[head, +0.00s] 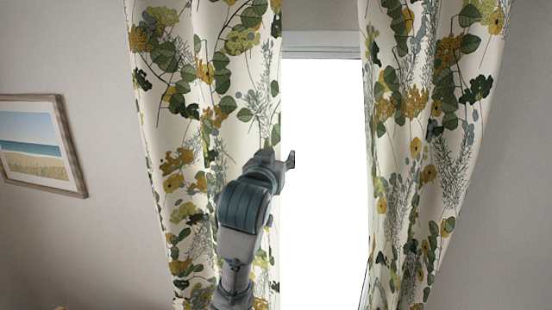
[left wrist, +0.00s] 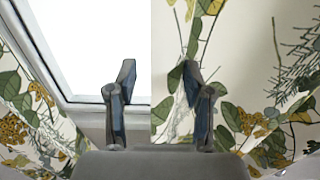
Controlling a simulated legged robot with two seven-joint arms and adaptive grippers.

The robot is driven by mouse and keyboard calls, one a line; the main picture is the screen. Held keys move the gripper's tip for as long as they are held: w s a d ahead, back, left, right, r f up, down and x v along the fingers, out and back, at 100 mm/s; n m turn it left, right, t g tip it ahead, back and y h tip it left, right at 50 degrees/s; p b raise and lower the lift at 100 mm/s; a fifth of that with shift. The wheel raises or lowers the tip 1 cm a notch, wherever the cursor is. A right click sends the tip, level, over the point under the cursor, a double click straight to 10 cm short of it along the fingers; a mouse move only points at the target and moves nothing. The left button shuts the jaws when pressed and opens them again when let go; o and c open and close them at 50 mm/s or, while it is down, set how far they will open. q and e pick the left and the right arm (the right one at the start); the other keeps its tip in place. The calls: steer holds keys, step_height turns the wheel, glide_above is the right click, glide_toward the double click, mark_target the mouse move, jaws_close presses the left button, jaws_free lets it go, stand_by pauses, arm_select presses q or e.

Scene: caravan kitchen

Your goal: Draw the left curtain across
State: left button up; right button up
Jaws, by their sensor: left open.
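The left curtain (head: 190,120), cream with green leaves and yellow flowers, hangs in folds left of the bright window. My left gripper (head: 288,161) is at its inner edge, around mid-height in the head view, and partly hides the fabric. In the left wrist view my left gripper (left wrist: 158,90) is open, one finger towards the window and the other in front of the left curtain (left wrist: 240,60). The curtain's straight edge shows between the fingers. I cannot tell whether they touch the fabric. My right gripper is not in view.
The bright window (head: 322,170) has a pale frame. The right curtain (head: 425,130), in the same pattern, hangs at its right side. A framed beach picture (head: 40,145) hangs on the left wall. The window gap between the curtains is clear.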

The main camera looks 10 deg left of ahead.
arm_select(q)
steer(key=s+a, duration=0.1)
steer(key=s, duration=1)
steer(key=shift+s+a, duration=0.35)
steer(key=shift+s, duration=0.05)
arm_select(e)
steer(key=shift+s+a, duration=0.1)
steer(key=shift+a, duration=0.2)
arm_select(q)
steer(key=shift+f, duration=0.1)
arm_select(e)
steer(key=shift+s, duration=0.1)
